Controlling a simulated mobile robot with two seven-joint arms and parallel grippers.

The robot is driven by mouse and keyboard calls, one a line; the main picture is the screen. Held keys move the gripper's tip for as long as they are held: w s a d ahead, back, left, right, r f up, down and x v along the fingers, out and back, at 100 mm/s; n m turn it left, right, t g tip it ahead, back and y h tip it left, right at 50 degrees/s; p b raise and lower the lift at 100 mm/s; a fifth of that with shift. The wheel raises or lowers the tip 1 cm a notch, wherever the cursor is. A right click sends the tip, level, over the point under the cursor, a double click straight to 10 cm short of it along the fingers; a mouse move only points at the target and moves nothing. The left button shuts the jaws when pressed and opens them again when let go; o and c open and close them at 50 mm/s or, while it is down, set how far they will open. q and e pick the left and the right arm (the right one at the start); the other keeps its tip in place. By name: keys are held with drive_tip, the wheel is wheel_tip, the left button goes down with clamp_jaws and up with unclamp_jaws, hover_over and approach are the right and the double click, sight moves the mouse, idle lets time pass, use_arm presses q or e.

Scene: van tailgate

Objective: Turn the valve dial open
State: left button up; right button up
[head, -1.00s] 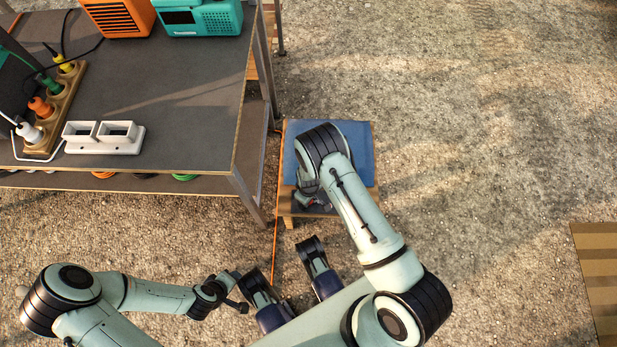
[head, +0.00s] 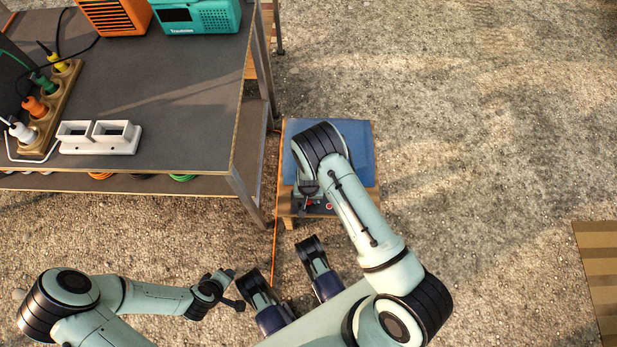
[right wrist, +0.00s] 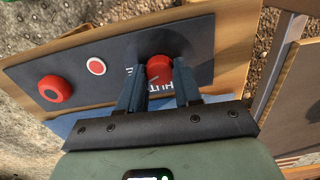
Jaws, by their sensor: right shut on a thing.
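In the right wrist view a red dial (right wrist: 159,68) sits on a dark panel (right wrist: 200,50). My right gripper (right wrist: 158,84) has one finger on each side of this dial and is shut on it. Lettering beside the dial is partly hidden by the fingers. In the head view my right gripper (head: 311,190) is low over the front of the small blue-topped stand (head: 355,140), largely hidden under my wrist. My left gripper (head: 236,303) is at the lower left, over the ground and away from the stand; its jaws are too small to read.
A second red knob (right wrist: 55,89) and a red disc with a white ring (right wrist: 96,67) are on the same panel. A grey workbench (head: 170,90) with plugs and a white socket block (head: 98,138) stands left of the stand. Open gravel lies to the right.

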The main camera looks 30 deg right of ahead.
use_arm(q)
drive_tip(key=shift+w+a+f, duration=0.1)
drive_tip(key=shift+w, duration=0.1)
use_arm(e)
drive_tip(key=shift+m, duration=1.5)
drive_tip(key=o, duration=1)
drive_tip(key=shift+o, duration=0.2)
use_arm(q)
drive_tip(key=s+d+r+g+h+p, duration=0.1)
drive_tip(key=s+d+r+p, duration=0.2)
drive_tip(key=s, duration=0.3)
drive_tip(key=shift+s+r+g+p, duration=0.15)
drive_tip(key=shift+r+g+p, duration=0.3)
drive_tip(key=shift+r, duration=0.4)
use_arm(e)
wheel_tip(320, 180, up, 14)
drive_tip(key=shift+f, duration=0.25)
